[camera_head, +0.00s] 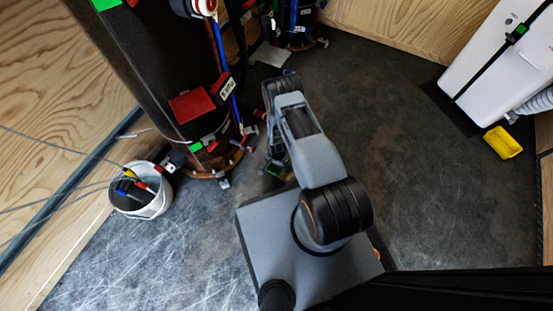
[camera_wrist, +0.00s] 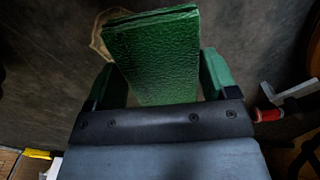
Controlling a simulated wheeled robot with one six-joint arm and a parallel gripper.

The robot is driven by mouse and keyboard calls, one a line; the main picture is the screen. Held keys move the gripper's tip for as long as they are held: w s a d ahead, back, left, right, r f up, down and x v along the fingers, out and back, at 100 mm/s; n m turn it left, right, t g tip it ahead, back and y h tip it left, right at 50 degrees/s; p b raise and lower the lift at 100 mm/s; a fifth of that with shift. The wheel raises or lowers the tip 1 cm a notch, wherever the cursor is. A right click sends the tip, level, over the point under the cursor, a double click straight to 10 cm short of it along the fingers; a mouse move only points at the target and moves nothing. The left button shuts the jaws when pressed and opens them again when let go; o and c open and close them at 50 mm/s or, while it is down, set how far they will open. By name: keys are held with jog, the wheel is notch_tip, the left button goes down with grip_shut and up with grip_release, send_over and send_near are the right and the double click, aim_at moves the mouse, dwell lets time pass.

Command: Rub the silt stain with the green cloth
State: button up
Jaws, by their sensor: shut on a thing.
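The green cloth (camera_wrist: 155,55) is a folded, textured pad between the two green-tipped fingers of my gripper (camera_wrist: 160,78) in the wrist view. My gripper is shut on it. A pale tan edge of the silt stain (camera_wrist: 99,36) shows on the dark floor beyond the cloth's left and far side. The cloth hides the rest of the stain. I cannot tell whether the cloth touches the floor. In the head view my gripper (camera_head: 276,160) is low near the floor, right of the tall black filter vessel, and my arm hides most of it.
The black vessel (camera_head: 155,75) with red and green tags stands at the left, its clamped foot close to my gripper. A white bucket (camera_head: 141,192) holds cables. A yellow block (camera_head: 503,142) and a white unit (camera_head: 497,60) are at the right. Floor between is clear.

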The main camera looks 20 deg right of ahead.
jog(key=shift+r+p, duration=0.7)
jog(key=shift+r, duration=0.6)
